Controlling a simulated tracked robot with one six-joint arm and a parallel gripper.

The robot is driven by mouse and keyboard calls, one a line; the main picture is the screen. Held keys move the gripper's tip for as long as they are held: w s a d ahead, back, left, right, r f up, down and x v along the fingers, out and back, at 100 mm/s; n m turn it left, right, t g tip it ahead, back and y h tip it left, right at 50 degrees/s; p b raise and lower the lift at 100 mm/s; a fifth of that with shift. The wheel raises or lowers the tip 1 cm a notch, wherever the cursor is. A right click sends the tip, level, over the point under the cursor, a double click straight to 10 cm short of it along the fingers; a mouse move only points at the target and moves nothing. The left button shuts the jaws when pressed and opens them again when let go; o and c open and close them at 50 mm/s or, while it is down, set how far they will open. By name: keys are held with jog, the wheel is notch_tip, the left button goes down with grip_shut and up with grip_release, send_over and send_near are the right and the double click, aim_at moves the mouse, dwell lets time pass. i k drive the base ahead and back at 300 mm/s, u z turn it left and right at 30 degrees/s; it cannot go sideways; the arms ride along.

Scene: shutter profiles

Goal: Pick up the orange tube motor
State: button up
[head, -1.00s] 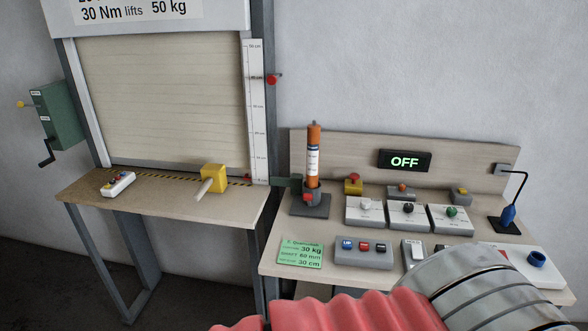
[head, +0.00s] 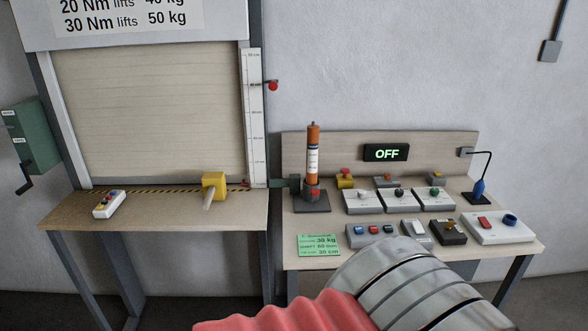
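The orange tube motor (head: 313,150) stands upright in a dark grey holder (head: 311,200) at the left end of the right-hand bench. It is an orange cylinder with a white and dark label and a thin tip on top. My arm shows at the bottom of the head view as a red ribbed sleeve and silver rings, in front of the bench and below the motor. My gripper is not visible.
The bench (head: 406,254) also carries several switch boxes, a green card (head: 319,245) and a blue-tipped lead (head: 479,188). An OFF display (head: 386,152) is on its back panel. Left, a shutter (head: 150,115) stands above a table with a yellow block (head: 214,185) and a button box (head: 109,204).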

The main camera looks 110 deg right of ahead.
aim_at(312, 130)
jog(key=i, duration=0.4)
jog(key=z, duration=3.55)
jog(key=i, duration=0.75)
jog(key=u, duration=0.1)
